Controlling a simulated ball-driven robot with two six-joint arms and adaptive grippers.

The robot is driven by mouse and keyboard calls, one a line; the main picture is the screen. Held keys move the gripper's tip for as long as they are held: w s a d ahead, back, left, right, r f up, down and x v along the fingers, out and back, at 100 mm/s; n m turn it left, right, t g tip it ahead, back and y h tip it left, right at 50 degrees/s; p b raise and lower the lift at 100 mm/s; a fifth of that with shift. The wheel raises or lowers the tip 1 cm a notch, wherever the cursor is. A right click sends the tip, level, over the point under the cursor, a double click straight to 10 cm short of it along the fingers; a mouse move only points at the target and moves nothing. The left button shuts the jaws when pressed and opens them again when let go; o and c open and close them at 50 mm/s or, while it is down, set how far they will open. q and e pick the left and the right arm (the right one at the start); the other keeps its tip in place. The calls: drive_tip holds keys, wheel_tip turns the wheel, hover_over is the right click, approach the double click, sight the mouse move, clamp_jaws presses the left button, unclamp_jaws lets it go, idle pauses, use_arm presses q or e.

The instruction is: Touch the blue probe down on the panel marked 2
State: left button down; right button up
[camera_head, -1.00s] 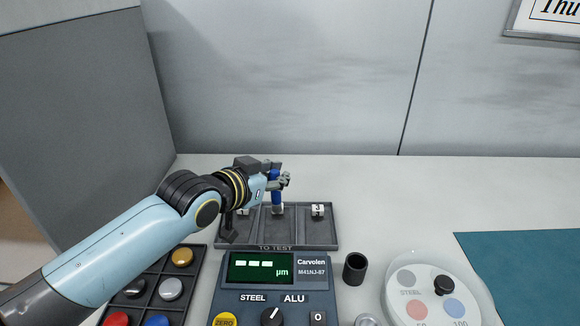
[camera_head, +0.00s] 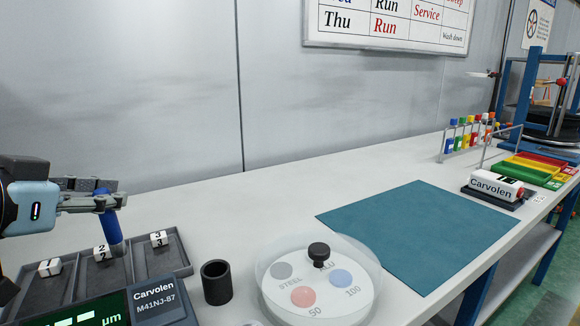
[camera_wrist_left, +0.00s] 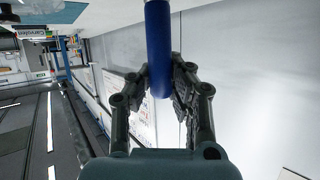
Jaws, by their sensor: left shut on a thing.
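The blue probe (camera_head: 110,228) is held roughly upright, slightly tilted, by my left gripper (camera_head: 100,198), whose fingers are shut on its upper part. The probe also shows in the left wrist view (camera_wrist_left: 160,50), between the fingers (camera_wrist_left: 158,84). Its lower end is over the middle compartment of the grey tray, the panel marked 2 (camera_head: 104,275), just right of the white tag 2 (camera_head: 102,252). I cannot tell whether the tip touches the panel. Tag 1 (camera_head: 49,267) and tag 3 (camera_head: 158,239) mark the compartments on either side. My right gripper is not in view.
The gauge (camera_head: 155,300) stands in front of the tray, its display partly cut off. A black cup (camera_head: 216,283) and a round clear-walled dish (camera_head: 345,290) stand to the right. A teal mat (camera_head: 420,230) lies beyond, bare. A white Carvolen device (camera_head: 494,187) sits farther right.

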use_arm(q)
drive_tip(key=s+d+r+m+g+h, duration=0.1)
drive_tip(key=s+d+m+h, duration=0.1)
drive_tip(key=s+d, duration=0.3)
drive_tip(key=w+a+p, duration=0.6)
drive_tip(key=a+p, duration=0.1)
drive_tip(key=a, duration=0.3)
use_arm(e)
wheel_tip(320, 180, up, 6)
use_arm(q)
wheel_tip(320, 180, down, 7)
drive_tip(key=b, duration=0.5)
drive_tip(key=shift+d, duration=0.25)
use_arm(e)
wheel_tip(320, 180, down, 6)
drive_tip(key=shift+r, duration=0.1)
use_arm(q)
drive_tip(key=shift+f+b, duration=0.1)
drive_tip(key=shift+b, duration=0.2)
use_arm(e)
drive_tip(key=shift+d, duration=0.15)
use_arm(q)
drive_tip(key=shift+f, duration=0.3)
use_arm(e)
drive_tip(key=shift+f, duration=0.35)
